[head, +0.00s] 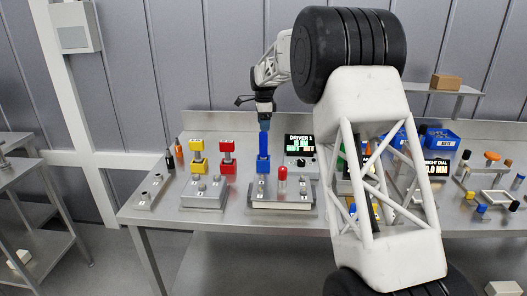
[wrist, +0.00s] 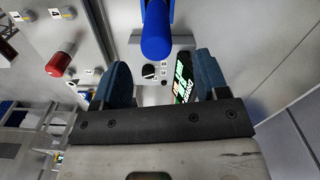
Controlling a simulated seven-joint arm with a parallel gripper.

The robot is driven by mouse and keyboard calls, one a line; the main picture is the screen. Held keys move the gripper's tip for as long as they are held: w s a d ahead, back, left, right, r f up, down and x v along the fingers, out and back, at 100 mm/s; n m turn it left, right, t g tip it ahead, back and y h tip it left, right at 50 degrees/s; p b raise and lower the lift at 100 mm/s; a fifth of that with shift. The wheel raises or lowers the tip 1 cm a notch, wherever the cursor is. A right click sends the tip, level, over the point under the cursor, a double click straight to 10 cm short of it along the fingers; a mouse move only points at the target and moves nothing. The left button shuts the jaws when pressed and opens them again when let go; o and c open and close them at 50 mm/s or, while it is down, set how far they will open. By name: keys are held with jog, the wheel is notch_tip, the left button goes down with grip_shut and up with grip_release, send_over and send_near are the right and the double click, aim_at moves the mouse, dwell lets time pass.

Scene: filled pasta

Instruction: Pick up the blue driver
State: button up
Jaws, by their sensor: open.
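The blue driver (head: 263,143) stands upright at the rear of a grey stand on the steel bench in the head view. My gripper (head: 264,119) is directly over its top end, pointing down. In the wrist view the driver (wrist: 156,38) enters from the top edge, and its rounded end lies between the lines of my two blue-padded fingers (wrist: 163,68). The fingers are apart, with space on both sides of the driver and nothing held. Whether its end is inside the fingertips or just beyond them, I cannot tell.
A display box (head: 299,150) is close on the right. A red-capped post (head: 282,180) rises in front. Blue bins (head: 440,139) sit farther right, partly behind my arm.

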aim_at(264, 140)
jog(key=shift+f, duration=1.3)
jog(key=shift+s+f, duration=0.2)
jog(key=shift+f, duration=2.4)
jog(key=c, duration=1.1)
jog(key=shift+r, duration=0.1)
